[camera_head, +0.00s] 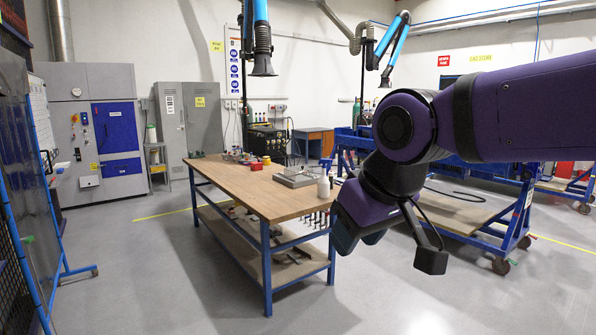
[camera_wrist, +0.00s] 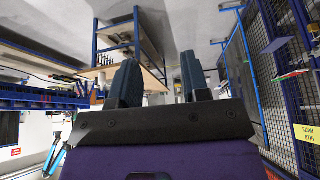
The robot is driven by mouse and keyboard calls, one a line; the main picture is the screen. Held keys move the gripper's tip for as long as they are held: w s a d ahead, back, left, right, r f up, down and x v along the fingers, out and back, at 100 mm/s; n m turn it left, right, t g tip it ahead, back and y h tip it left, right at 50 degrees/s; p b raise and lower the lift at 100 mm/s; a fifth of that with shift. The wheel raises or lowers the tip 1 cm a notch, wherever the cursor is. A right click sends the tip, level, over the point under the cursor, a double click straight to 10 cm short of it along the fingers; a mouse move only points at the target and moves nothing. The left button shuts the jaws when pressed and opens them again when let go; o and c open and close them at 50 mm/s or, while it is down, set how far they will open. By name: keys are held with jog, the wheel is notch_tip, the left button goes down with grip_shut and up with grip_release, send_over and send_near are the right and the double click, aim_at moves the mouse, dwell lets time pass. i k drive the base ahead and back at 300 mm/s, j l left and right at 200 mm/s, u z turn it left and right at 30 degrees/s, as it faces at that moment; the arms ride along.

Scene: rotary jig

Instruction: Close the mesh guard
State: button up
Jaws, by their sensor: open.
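A low grey fixture (camera_head: 297,179) sits on the right part of the wooden workbench top, with a thin, pale upright frame at its back; this looks like the jig and its mesh guard, but it is too small to tell the guard's position surely. My gripper (camera_head: 358,238) hangs in front of the bench's right end, apart from the fixture, pointing down. In the wrist view its two dark fingers (camera_wrist: 158,80) stand apart with nothing between them. I cannot make out the fixture in the wrist view.
The workbench (camera_head: 225,179) has a white bottle (camera_head: 324,187) near the fixture and small red and yellow items farther back. A blue wheeled frame (camera_head: 470,220) stands at right. Mesh panels (camera_head: 22,180) stand at left. The floor left of the bench is clear.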

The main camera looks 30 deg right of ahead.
aim_at(298, 171)
jog(key=i+l, duration=1.6)
jog(key=l, duration=0.15)
jog(key=i+l, duration=1.6)
jog(key=l, duration=0.2)
jog(key=j+u, duration=0.05)
